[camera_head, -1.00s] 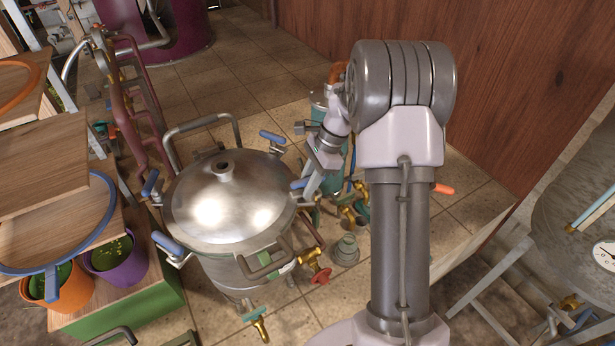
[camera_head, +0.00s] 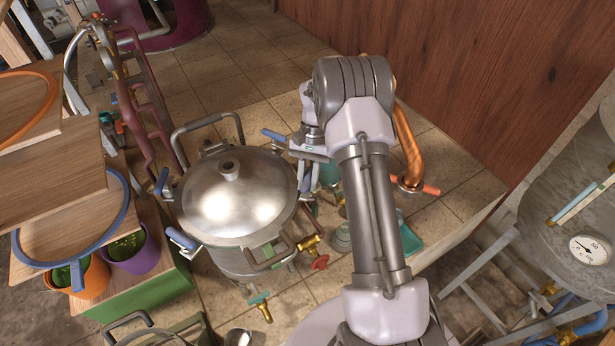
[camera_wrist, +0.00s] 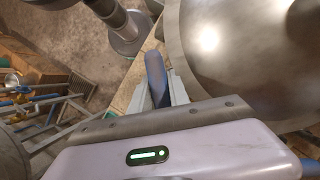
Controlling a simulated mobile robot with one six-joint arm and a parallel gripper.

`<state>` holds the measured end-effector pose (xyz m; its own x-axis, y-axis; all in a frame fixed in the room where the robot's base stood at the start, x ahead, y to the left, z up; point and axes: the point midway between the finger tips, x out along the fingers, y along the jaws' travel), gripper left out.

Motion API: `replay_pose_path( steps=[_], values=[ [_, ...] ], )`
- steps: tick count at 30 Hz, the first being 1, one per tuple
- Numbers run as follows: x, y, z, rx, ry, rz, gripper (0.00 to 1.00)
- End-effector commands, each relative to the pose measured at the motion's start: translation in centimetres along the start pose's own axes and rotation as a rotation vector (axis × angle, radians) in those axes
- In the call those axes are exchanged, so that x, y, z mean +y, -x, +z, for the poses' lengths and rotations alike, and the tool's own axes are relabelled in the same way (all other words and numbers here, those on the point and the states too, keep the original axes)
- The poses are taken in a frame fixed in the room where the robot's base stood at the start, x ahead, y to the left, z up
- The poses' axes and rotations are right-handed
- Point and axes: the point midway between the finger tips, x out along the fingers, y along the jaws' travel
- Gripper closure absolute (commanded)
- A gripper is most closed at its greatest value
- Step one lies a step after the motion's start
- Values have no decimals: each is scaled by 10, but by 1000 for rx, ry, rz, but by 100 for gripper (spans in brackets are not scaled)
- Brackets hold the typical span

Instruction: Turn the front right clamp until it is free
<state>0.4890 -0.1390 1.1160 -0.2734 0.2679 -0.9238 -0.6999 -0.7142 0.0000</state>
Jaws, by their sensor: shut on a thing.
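The steel still pot has a domed lid (camera_head: 232,195), with blue-handled clamps around its rim. My gripper (camera_head: 303,172) is at the rim's right side. In the wrist view it (camera_wrist: 157,95) is shut on the blue handle of the front right clamp (camera_wrist: 155,72), with a finger on each side. The lid's edge (camera_wrist: 205,75) curves close by on the right of that view. The clamp's lower parts are hidden behind my gripper, so I cannot tell whether it still grips the rim.
Other clamps sit at back right (camera_head: 274,136), left (camera_head: 161,182) and front left (camera_head: 181,238). A brass valve with a red handle (camera_head: 320,262) is below the pot's front right. The wooden wall (camera_head: 440,70) is behind.

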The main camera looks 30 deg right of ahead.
Motion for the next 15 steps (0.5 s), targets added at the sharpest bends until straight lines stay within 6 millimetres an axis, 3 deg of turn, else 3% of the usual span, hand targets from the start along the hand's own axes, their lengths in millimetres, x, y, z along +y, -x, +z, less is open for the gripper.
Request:
replay_pose_path(
  steps=[15],
  values=[
    [-2,2,0,5,242,98,100]
  ],
)
